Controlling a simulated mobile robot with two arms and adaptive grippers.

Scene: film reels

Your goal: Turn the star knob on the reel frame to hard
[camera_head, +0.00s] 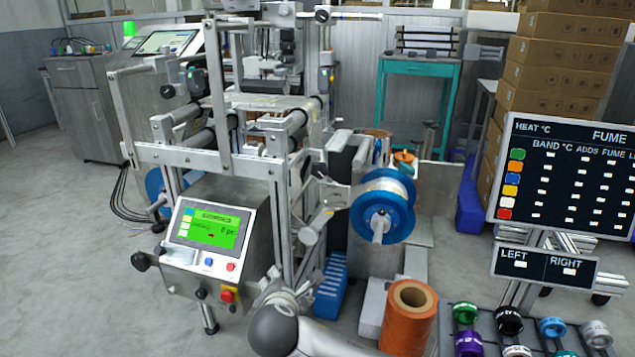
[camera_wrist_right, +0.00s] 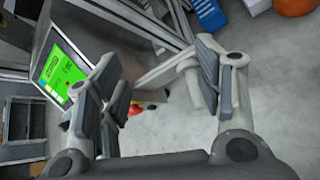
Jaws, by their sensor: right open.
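The reel frame (camera_head: 225,157) is a grey metal machine with rollers and a blue-flanged reel (camera_head: 383,208) on its right side. Black knobs show by its control box, one at the left (camera_head: 141,262) and one below the front (camera_head: 200,294). I cannot tell which knob is the star knob, or read any setting on it. My right gripper (camera_head: 284,288) is in front of the frame, right of the control box. In the right wrist view the right gripper (camera_wrist_right: 160,80) has its fingers spread wide, with nothing between them. My left gripper is not in view.
The control box has a lit green screen (camera_head: 208,230) and a red button (camera_head: 227,296). An orange roll (camera_head: 408,317) and a blue slotted block (camera_head: 331,286) stand on the right. Coloured rings (camera_head: 508,320) lie on a rack. A dark sign board (camera_head: 565,180) stands behind them.

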